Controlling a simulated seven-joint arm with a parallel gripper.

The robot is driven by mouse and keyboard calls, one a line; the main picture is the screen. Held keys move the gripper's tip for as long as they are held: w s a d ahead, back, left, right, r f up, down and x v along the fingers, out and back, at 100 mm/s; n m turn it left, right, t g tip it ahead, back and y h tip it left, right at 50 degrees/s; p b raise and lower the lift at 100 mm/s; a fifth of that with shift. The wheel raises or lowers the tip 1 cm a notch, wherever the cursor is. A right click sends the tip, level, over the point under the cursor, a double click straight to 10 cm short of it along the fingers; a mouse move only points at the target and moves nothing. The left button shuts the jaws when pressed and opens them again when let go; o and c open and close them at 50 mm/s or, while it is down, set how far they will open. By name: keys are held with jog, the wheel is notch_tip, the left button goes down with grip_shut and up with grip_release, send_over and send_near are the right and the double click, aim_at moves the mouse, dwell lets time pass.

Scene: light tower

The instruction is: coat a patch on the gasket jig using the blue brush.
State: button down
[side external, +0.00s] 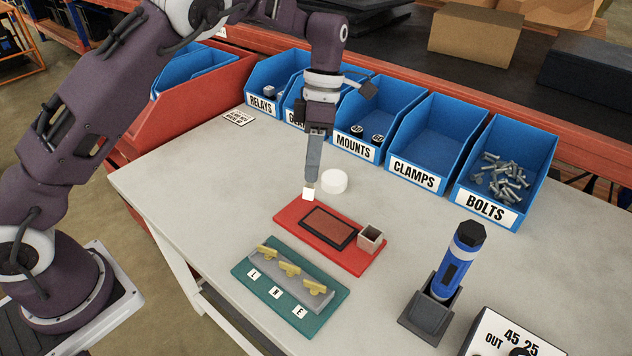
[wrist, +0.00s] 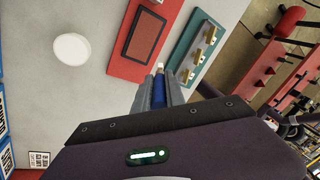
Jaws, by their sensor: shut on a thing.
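My gripper (side external: 312,178) points down over the bench, shut on the blue brush. In the wrist view the blue brush (wrist: 161,93) sits between the fingers, with its pale tip (wrist: 160,66) sticking out beyond them. The fingers hide most of the handle in the side view, where a white tip shows below them. The gasket jig is a red plate (side external: 292,216) with a dark-framed, brownish-red rectangular patch (side external: 328,226). The tip appears near the plate's back left corner, off the patch. I cannot tell its exact height.
A small grey square holder (side external: 371,238) stands on the plate's right end. A white round disc (side external: 334,181) lies behind the jig. A green fixture (side external: 290,287) with yellow clips lies in front. A blue-and-black tool (side external: 461,262) stands at right. Blue bins (side external: 430,140) line the back.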

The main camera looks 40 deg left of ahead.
jog(key=shift+w+a+f+t+y, duration=0.25)
jog(key=shift+a+f+t, duration=0.15)
jog(key=shift+t, duration=0.4)
jog(key=shift+w+a+f+t+y, duration=0.2)
jog(key=shift+a+t, duration=0.25)
jog(key=shift+t, duration=0.35)
